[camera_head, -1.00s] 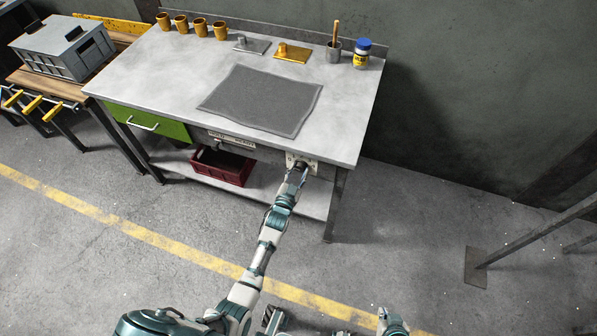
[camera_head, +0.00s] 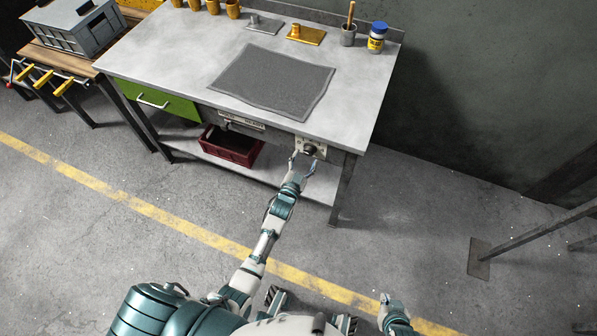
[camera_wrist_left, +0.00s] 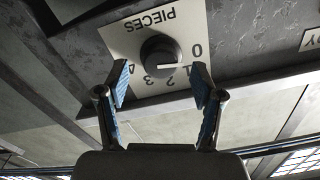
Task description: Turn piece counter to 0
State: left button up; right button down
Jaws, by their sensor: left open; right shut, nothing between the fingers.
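The piece counter is a black round knob (camera_wrist_left: 160,55) on a pale plate (camera_wrist_left: 125,38) marked PIECES and 0 to 4, upside down in the left wrist view. Its white line points right, toward the 0 and 1 side; the exact number is hard to tell. In the head view the knob (camera_head: 309,150) sits under the bench's front edge. My left gripper (camera_head: 303,164) is open just in front of it. In the wrist view its fingers (camera_wrist_left: 160,82) stand either side of the knob, apart from it. My right gripper (camera_head: 387,302) is shut and empty, low in front.
The workbench (camera_head: 170,60) carries a dark mat (camera_head: 272,82), cups and a blue-lidded jar (camera_head: 377,37). A green drawer (camera_head: 160,100) and red crate (camera_head: 230,146) are left of the knob. A metal stand (camera_head: 530,230) is at right. The floor in front is clear.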

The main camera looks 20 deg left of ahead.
pick_arm(q)
jog(key=s, duration=1)
jog(key=shift+a, duration=0.25)
jog(key=shift+f, duration=0.15)
jog(key=s+f+n+g+p, duration=0.1)
jog(key=s+f+g+p, duration=0.7)
jog(key=s+f, duration=0.85)
jog(key=s+a+f+g+p, duration=0.1)
jog(key=s+f+g, duration=0.2)
jog(key=s, duration=0.6)
jog(key=s+a+f+n+g, duration=0.1)
jog(key=s+f+g, duration=0.3)
jog(key=s, duration=0.6)
jog(key=shift+s+f+g+p, duration=0.2)
jog(key=shift+g+p, duration=0.15)
jog(key=shift+g, duration=0.35)
pick_arm(e)
jog(key=s+f+g, duration=0.1)
jog(key=s+f, duration=0.2)
jog(key=f, duration=0.4)
jog(key=s+d+f+g, duration=0.1)
jog(key=s+f+g, duration=0.1)
jog(key=s+f, duration=0.2)
jog(key=s+d+f+g+h, duration=0.1)
jog(key=s+f, duration=0.2)
jog(key=f, duration=0.6)
jog(key=shift+s+d+f+g, duration=0.25)
jog(key=shift+s+f+g, duration=0.1)
jog(key=shift+f+g, duration=0.05)
